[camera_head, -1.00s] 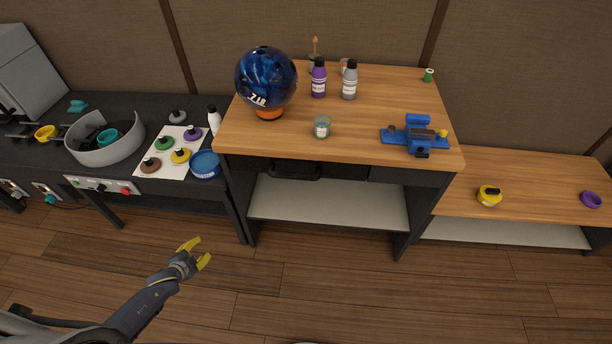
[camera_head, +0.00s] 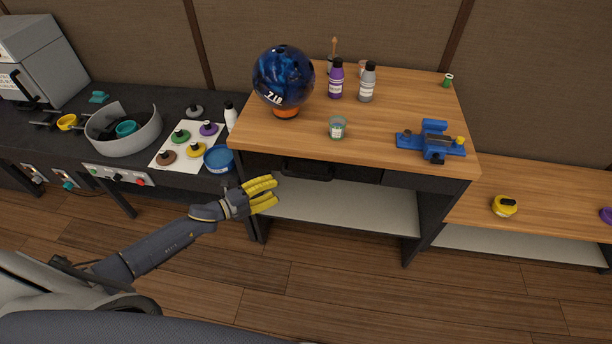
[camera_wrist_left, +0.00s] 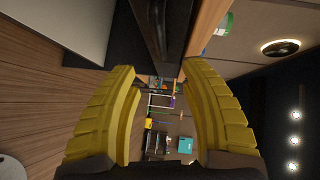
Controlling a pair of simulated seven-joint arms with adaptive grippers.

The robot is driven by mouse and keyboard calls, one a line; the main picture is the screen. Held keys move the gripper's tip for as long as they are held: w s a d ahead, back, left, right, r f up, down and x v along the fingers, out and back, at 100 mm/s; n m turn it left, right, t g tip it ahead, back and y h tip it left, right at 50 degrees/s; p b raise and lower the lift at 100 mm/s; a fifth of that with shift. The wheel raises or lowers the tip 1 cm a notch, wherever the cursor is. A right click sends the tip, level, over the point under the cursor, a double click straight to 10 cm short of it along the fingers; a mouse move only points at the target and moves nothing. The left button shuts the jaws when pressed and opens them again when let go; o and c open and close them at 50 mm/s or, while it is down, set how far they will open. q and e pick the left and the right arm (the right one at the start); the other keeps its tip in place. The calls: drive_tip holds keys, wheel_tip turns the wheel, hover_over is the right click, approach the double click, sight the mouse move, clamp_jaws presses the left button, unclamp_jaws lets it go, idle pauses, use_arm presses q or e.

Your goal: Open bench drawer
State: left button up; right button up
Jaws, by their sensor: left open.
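The bench (camera_head: 390,118) has a wooden top and dark sides. Its dark drawer front sits under the top's front edge, with a black handle (camera_head: 307,169) at the left part. The drawer looks shut. My left gripper (camera_head: 275,193) has yellow fingers and is open and empty, in front of the bench and just left of and below the handle. In the left wrist view the open fingers (camera_wrist_left: 160,105) stand on either side of the picture, and a dark handle bar (camera_wrist_left: 158,25) shows beyond them at the top. My right gripper is not in view.
A blue bowling ball (camera_head: 284,76), two bottles, a glass jar (camera_head: 338,128) and a blue vise (camera_head: 431,140) stand on the bench top. A lower white shelf (camera_head: 350,208) lies beneath the drawer. A blue tub (camera_head: 219,160) sits at the left. The floor in front is clear.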

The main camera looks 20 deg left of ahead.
sight(305, 176)
use_arm(q)
drive_tip(key=x, duration=1.3)
drive_tip(key=shift+w+d+f, duration=0.1)
drive_tip(key=shift+w+d, duration=0.1)
drive_tip(key=shift+w, duration=0.05)
clamp_jaws()
